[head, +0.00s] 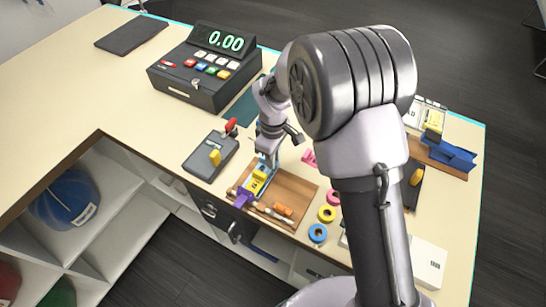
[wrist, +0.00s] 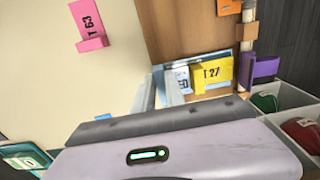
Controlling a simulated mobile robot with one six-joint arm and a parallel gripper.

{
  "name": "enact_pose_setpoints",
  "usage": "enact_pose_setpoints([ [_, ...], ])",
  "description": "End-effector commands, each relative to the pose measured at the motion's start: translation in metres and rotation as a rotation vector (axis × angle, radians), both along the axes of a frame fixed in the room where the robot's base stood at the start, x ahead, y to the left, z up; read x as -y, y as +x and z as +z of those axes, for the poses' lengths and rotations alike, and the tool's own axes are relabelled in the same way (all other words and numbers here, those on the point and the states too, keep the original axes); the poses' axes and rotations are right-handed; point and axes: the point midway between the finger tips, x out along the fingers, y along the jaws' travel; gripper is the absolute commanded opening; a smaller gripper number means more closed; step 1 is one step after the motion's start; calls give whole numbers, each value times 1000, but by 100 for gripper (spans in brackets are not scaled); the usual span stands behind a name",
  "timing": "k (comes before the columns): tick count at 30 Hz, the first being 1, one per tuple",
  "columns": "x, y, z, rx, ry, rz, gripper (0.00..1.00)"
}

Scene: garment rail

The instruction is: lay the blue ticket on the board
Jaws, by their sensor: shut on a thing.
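My gripper (head: 267,158) points down over the left end of the brown wooden board (head: 299,184). In the wrist view my gripper's fingers (wrist: 161,90) are close together, with a thin strip of the blue ticket (wrist: 158,83) showing between them. Most of the ticket is hidden by the fingers. A yellow ticket (wrist: 213,73) marked T 27 lies right of the fingers, beside a white label. The board also shows in the wrist view (wrist: 185,28).
A pink ticket (wrist: 89,25) lies on the counter. A cash register (head: 205,70) stands behind; coloured rings (head: 327,213) lie to the right. Open shelves lie below the front edge.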

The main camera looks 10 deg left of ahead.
Motion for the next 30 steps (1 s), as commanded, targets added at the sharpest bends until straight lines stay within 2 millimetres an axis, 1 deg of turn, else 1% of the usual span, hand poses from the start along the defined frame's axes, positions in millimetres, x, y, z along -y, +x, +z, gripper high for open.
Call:
enact_pose_setpoints([
  [26, 0, 0, -4, 0, 0, 0, 0],
  [27, 0, 0, -4, 0, 0, 0, 19],
  [29, 0, 0, -4, 0, 0, 0, 31],
  [30, 0, 0, -4, 0, 0, 0, 38],
])
